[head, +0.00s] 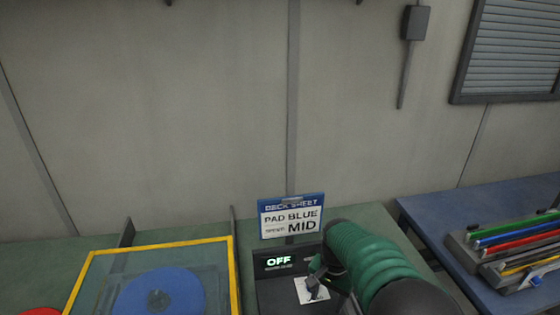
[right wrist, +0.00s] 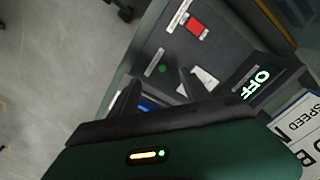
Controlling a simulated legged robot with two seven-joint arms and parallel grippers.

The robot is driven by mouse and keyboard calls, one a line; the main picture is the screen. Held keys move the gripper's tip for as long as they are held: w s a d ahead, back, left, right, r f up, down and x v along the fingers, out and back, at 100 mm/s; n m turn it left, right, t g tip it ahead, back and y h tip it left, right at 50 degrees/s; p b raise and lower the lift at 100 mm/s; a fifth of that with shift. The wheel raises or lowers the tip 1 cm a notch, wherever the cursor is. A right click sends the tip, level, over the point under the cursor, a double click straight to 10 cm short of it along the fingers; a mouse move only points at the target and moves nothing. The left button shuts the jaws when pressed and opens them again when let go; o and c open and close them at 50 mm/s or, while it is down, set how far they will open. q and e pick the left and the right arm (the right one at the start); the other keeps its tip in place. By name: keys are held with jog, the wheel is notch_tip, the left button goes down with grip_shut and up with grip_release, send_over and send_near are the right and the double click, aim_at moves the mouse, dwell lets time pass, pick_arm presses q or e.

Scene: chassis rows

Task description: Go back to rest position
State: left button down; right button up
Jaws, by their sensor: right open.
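My right gripper (head: 316,282) is open over the dark control box (head: 272,290) at the bottom centre of the head view, with my green arm coming in from the lower right. In the right wrist view its dark fingers (right wrist: 160,92) are apart, with nothing seen between them. A white plate (head: 312,291) on the box lies under the gripper; it also shows in the right wrist view (right wrist: 204,80). The box's display (head: 279,262) reads OFF. My left gripper is not in view.
A sign (head: 291,217) reading PAD BLUE and MID stands behind the box. A yellow-edged frame (head: 233,275) with a blue disc (head: 170,294) is at left. A red switch (right wrist: 195,28) shows on the box. A blue table (head: 440,210) with coloured rods (head: 515,232) is at right.

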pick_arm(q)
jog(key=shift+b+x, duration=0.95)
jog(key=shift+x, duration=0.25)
pick_arm(e)
jog(key=s+d+f+n+t, duration=0.1)
jog(key=s+d+n, duration=0.2)
jog(key=s, duration=0.5)
jog(key=s+d+f+n+t, duration=0.1)
jog(key=s+d+f+n, duration=0.1)
jog(key=s, duration=0.7)
jog(key=shift+s+d+n, duration=0.25)
jog(key=shift+d+n, duration=0.55)
jog(key=shift+d, duration=0.4)
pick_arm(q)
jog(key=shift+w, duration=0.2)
pick_arm(e)
jog(key=shift+f, duration=0.15)
